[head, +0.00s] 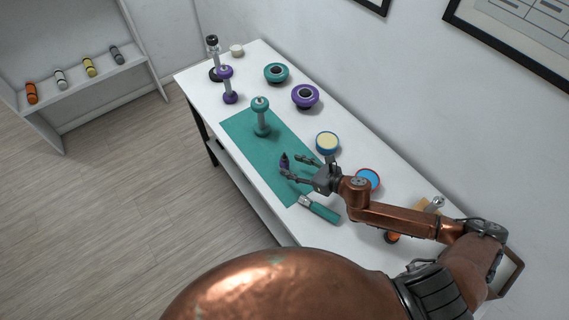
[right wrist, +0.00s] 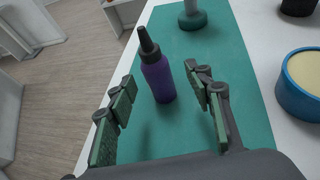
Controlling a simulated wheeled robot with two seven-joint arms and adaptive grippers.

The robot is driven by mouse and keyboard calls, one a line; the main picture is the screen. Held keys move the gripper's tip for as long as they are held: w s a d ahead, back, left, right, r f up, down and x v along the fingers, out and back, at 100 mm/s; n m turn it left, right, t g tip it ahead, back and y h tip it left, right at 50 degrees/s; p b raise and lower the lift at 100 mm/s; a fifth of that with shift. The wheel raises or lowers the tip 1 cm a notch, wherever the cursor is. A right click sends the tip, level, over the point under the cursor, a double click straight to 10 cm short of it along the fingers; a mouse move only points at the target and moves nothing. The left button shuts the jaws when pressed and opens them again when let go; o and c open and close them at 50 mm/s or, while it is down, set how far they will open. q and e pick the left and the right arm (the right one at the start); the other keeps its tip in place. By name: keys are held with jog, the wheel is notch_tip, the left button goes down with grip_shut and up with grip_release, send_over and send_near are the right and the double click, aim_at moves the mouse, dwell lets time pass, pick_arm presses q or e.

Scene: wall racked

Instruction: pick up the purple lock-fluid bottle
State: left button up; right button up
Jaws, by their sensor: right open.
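The purple lock-fluid bottle (head: 284,164) with a black nozzle cap stands upright on the teal mat (head: 236,125) on the white table. In the right wrist view the purple bottle (right wrist: 158,78) stands ahead, between the lines of my two fingers and slightly beyond their tips. My right gripper (head: 294,168) is open and empty, close to the bottle; its fingers also show in the right wrist view (right wrist: 160,85). I cannot tell whether a finger touches the bottle. My left gripper is not in view.
A teal dumbbell-shaped piece (head: 261,117) stands on the mat beyond the bottle. A teal-handled tool (head: 320,208) lies nearer me. A blue-rimmed tin (head: 327,142) sits right of the mat. Purple (head: 305,96) and teal (head: 276,73) round pieces stand farther back. The wall bounds the table's right side.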

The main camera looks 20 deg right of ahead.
aim_at(288, 165)
jog(key=x, duration=0.5)
jog(key=shift+s+a, duration=0.15)
jog(key=shift+r, duration=0.1)
grip_shut()
